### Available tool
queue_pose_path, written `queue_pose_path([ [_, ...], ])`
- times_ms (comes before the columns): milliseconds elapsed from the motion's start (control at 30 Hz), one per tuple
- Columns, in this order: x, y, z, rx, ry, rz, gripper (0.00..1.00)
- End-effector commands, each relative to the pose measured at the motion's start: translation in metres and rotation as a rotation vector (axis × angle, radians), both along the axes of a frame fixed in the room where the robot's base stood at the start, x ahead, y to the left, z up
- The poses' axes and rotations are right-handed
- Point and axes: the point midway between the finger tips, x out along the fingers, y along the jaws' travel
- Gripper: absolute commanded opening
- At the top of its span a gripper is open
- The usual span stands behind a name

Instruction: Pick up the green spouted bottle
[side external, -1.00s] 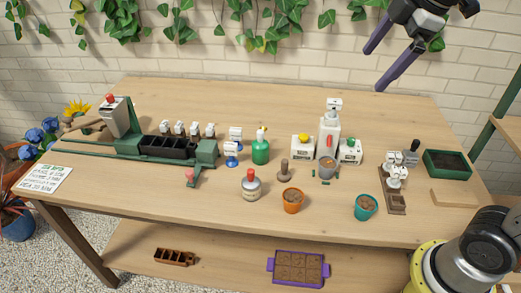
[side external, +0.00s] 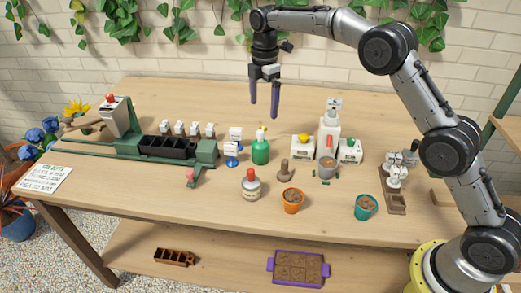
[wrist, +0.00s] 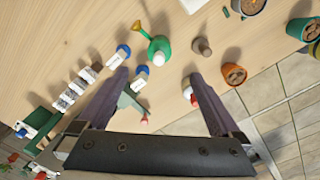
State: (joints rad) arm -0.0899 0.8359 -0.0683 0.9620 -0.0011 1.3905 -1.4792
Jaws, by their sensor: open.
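The green spouted bottle (side external: 260,151) stands upright near the middle of the table, with a pale cap and a small yellow spout. It also shows in the wrist view (wrist: 158,50), above and between the fingers, with its yellow spout pointing up and left. My gripper (side external: 264,112) is open and empty, fingers pointing down, above the table and above the bottle in the side view. In the wrist view my gripper's two purple fingers (wrist: 160,90) are spread wide, and nothing is between their tips.
A white bottle with a red cap (side external: 251,187) and an orange pot (side external: 292,201) stand in front. A blue-based labelled stand (side external: 232,155) is close left of the green bottle. A brown tamper (side external: 285,172) stands to its right. A green rail fixture (side external: 205,152) lies left.

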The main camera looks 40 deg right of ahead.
Motion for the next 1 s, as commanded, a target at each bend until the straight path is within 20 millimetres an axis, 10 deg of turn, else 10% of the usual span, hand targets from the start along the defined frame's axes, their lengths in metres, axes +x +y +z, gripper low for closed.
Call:
queue_pose_path([
  [1000, 0.002, 0.008, -0.133, -0.001, 0.014, 0.002, 1.00],
])
